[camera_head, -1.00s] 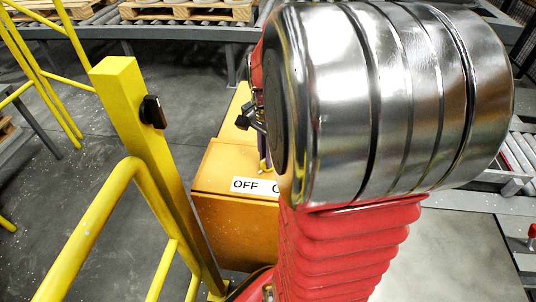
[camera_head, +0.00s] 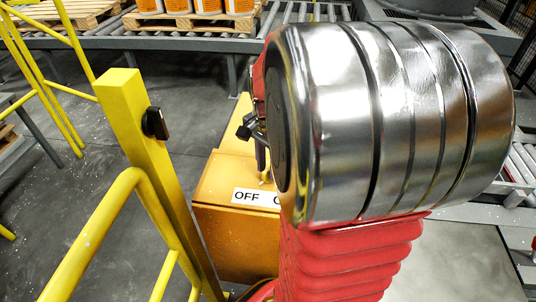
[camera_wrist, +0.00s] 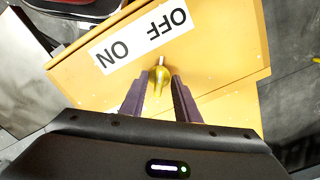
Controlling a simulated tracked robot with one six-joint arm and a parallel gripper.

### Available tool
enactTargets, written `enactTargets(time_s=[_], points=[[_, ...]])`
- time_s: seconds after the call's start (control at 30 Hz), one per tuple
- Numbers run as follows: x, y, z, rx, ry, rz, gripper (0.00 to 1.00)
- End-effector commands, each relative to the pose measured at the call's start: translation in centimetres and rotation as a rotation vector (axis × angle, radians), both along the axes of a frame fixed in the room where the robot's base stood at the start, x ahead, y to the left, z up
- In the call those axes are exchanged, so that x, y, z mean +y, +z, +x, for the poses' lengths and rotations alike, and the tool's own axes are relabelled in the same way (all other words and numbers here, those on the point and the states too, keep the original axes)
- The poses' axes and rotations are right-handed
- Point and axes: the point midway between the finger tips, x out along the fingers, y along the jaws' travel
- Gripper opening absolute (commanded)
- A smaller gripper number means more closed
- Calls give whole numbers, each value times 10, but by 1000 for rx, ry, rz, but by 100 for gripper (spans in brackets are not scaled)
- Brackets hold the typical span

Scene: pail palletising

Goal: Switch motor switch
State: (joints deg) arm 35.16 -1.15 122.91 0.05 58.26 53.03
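The orange-yellow switch box (camera_head: 225,180) stands left of my arm in the head view, with a white label (camera_head: 247,196) reading OFF; the rest of the label is hidden behind my arm. In the wrist view the box (camera_wrist: 235,60) shows the whole label (camera_wrist: 140,35) upside down, with ON and OFF. A yellow lever with a metal tip (camera_wrist: 159,73) sticks out below the label. My gripper (camera_wrist: 158,82) is open, its dark fingers on either side of the lever. I cannot tell which position the lever is in. My arm hides most of the gripper in the head view.
A yellow post (camera_head: 150,150) with a black knob (camera_head: 155,123) and yellow railing (camera_head: 95,235) stand at the left. A roller conveyor (camera_head: 190,45) runs across the back, carrying a wooden pallet (camera_head: 190,22) with orange pails (camera_head: 210,6). Grey floor lies between.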

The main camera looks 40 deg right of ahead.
Motion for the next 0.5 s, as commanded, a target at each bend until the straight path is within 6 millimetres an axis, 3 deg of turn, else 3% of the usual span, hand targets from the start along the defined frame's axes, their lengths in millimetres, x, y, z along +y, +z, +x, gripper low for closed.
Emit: enactTargets(time_s=[0.17,0.5], points=[[-1,14,1,-2,0,-2,29],[-1,70,2,-4,0,-3,29]])
